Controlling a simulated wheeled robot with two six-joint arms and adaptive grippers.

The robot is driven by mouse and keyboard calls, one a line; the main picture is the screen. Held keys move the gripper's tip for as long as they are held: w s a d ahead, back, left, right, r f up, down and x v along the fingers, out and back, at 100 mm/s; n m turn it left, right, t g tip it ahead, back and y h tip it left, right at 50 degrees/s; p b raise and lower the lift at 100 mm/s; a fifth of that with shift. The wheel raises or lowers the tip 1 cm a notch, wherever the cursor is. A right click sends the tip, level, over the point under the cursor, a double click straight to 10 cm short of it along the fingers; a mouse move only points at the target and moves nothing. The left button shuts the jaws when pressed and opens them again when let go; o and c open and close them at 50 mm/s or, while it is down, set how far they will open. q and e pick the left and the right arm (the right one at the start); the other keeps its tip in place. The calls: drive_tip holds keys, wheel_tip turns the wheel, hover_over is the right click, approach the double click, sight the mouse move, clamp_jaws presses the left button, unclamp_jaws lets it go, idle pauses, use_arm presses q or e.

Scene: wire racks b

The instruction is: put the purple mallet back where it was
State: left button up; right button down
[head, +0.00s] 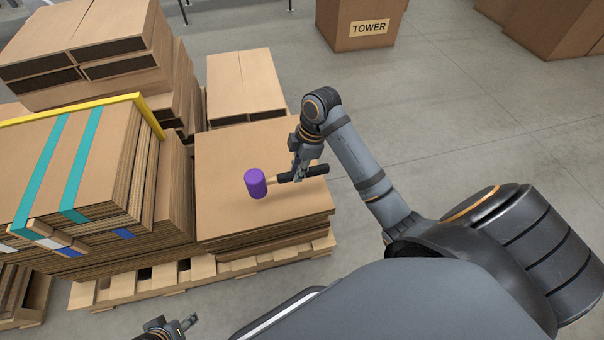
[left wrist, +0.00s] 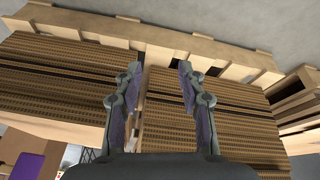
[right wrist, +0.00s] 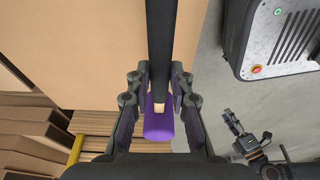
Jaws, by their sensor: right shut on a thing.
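The purple mallet has a purple head (head: 255,183) and a black handle (head: 313,171). It lies roughly level over the low cardboard stack (head: 235,215) in the head view; I cannot tell if it touches the cardboard. My right gripper (head: 299,172) is shut on the handle. In the right wrist view the handle (right wrist: 160,35) runs between the fingers, with the head (right wrist: 159,125) nearer the camera. My left gripper (head: 188,322) is low in the head view, in front of the pallet. In the left wrist view its fingers (left wrist: 160,68) are apart with nothing between them.
A wooden pallet (head: 225,272) bears the low stack. Taller cardboard stacks (head: 100,170) with teal straps and a yellow edge strip (head: 70,108) stand left of it. More cartons (head: 245,85) stand behind. A box marked TOWER (head: 350,35) stands at the back.

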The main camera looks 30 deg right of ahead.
drive_tip(key=d+f, duration=0.1)
drive_tip(key=w+d+f+b, duration=0.1)
drive_tip(key=f, duration=0.1)
drive_tip(key=w+d+f, duration=0.1)
drive_tip(key=shift+w+f+b, duration=0.2)
drive_tip(key=shift+f+b, duration=0.15)
drive_tip(key=shift+f, duration=0.05)
drive_tip(key=shift+a+f+b, duration=0.1)
drive_tip(key=shift+f+b, duration=0.25)
drive_tip(key=shift+f, duration=0.25)
drive_tip(key=shift+s+f+b, duration=0.1)
drive_tip(key=shift+f+b, duration=0.3)
drive_tip(key=shift+f, duration=0.25)
drive_tip(key=c, duration=1.2)
unclamp_jaws()
drive_tip(key=shift+f, duration=0.1)
use_arm(q)
drive_tip(key=w+r+t, duration=0.9)
drive_tip(key=w, duration=0.4)
drive_tip(key=shift+w+a+r, duration=0.25)
drive_tip(key=shift+w+r, duration=0.05)
drive_tip(key=shift+r, duration=0.05)
